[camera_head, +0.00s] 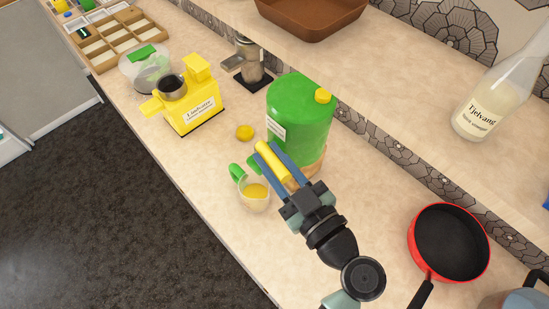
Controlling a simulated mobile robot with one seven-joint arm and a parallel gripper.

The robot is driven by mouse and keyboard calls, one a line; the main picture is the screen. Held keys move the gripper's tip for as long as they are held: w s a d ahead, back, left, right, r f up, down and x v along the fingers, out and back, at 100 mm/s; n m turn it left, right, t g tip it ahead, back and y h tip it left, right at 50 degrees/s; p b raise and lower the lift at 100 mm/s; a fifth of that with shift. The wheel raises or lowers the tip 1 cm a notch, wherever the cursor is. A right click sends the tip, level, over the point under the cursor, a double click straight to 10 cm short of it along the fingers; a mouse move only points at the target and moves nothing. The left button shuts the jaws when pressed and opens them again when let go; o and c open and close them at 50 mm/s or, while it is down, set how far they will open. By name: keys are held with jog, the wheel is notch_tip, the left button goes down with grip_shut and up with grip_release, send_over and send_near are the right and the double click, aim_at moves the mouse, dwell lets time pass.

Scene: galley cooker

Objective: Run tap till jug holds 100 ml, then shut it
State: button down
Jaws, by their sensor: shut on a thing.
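A green canister (300,105) with a yellow cap stands upright on a round wooden base on the counter. My gripper (268,153) is at its front lower side, its blue fingers shut on a yellow bar, the tap lever (271,162). A green tap part shows beside the fingers. The clear jug (243,200) with a green handle stands upright just below and left of the tap, near the counter's front edge. Yellow liquid (257,191) lies in it. No scale or stream can be made out, so the volume cannot be read.
A red pan (449,243) lies to the right. A glass bottle (492,100) and brown dish (311,18) stand on the raised shelf.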

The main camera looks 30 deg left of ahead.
jog(key=shift+s+a+f+m+t+h+b, duration=0.15)
jog(key=shift+s+a+m+t+h+b, duration=0.1)
jog(key=shift+m+t+h+b, duration=0.45)
jog(key=shift+d+r+t, duration=0.1)
jog(key=shift+r+t, duration=0.1)
jog(key=shift+t, duration=0.3)
jog(key=c, duration=0.7)
grip_release()
jog(key=shift+b+v, duration=1.95)
jog(key=shift+v, duration=4.5)
jog(key=shift+r, duration=0.1)
